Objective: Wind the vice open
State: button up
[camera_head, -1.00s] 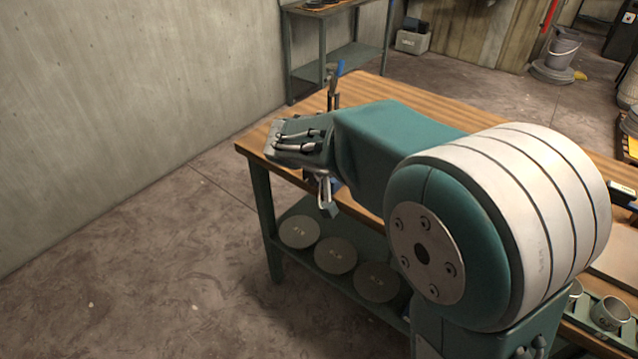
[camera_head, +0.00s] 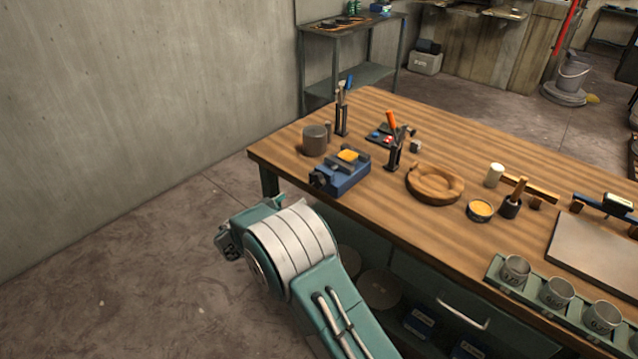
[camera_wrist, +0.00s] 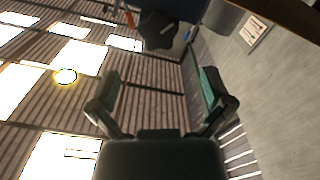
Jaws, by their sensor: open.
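My gripper is mostly hidden behind my arm's banded joint in the head view. In the wrist view my gripper (camera_wrist: 160,88) is open, its two fingers apart with nothing between them. A dark rounded part (camera_wrist: 160,31), probably of the vice, shows beyond the fingertips at the top, apart from them.
A grey cylinder (camera_head: 315,140) and a tool holder (camera_head: 341,118) stand behind the vice. A second holder with an orange-handled tool (camera_head: 393,130) and a round wooden ring (camera_head: 435,184) are to its right. Metal cups (camera_head: 556,292) line the right front. Floor left of the bench is clear.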

aim_at(315, 182)
jog(key=x, duration=0.9)
jog(key=shift+w+d, duration=0.25)
jog(key=shift+w, duration=0.05)
jog(key=c, duration=1)
